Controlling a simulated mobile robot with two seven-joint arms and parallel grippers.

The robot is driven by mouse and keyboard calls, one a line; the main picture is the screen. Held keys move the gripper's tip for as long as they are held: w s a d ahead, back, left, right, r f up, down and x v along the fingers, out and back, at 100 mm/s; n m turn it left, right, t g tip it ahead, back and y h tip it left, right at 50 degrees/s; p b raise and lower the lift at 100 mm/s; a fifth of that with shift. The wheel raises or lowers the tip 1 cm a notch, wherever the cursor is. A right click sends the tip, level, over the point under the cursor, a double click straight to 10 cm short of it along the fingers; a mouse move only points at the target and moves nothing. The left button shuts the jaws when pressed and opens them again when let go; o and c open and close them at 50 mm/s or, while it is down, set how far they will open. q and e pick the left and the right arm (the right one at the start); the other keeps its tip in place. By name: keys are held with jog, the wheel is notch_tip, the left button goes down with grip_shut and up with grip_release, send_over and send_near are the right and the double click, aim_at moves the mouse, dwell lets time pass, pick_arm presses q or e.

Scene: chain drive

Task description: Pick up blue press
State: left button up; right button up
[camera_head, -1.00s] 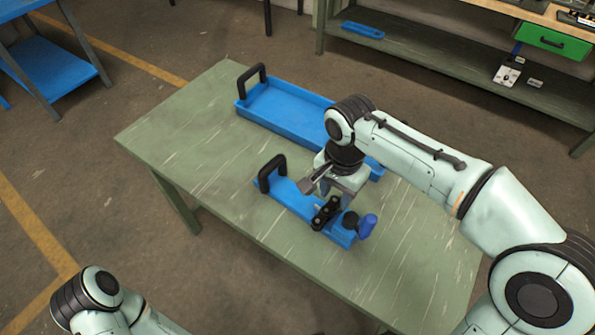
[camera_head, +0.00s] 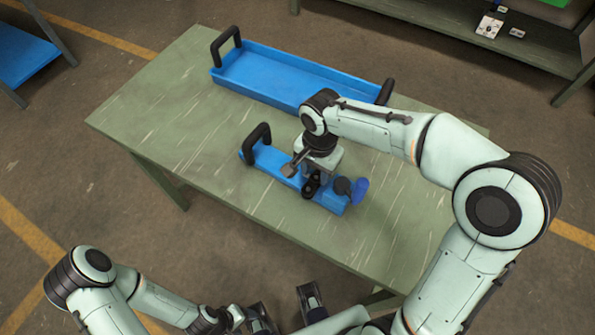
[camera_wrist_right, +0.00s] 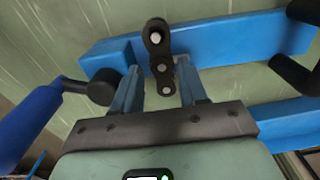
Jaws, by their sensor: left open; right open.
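The blue press (camera_head: 272,164) lies on the green table, a long blue bar with a black handle at its left end and a blue grip with a black knob at its right end. A black link piece (camera_wrist_right: 158,50) stands out from its bar. My right gripper (camera_head: 314,182) is right over the press, pointing down. In the right wrist view its two fingers (camera_wrist_right: 158,72) are apart, one on either side of the black link. I cannot tell whether they touch it. My left gripper (camera_head: 284,304) is open and empty in front of the table's near edge.
A larger blue tray (camera_head: 262,78) with black handles lies behind the press, partly hidden by my right arm. The green table (camera_head: 150,125) is clear on the left and at the front. A shelf (camera_head: 430,22) stands at the back right.

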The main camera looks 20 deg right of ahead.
aim_at(315, 178)
notch_tip(315, 178, down, 3)
jog(key=shift+w+f, duration=0.1)
grip_shut()
dwell(1.3)
jog(key=shift+w+r, duration=0.15)
jog(key=shift+r, duration=0.05)
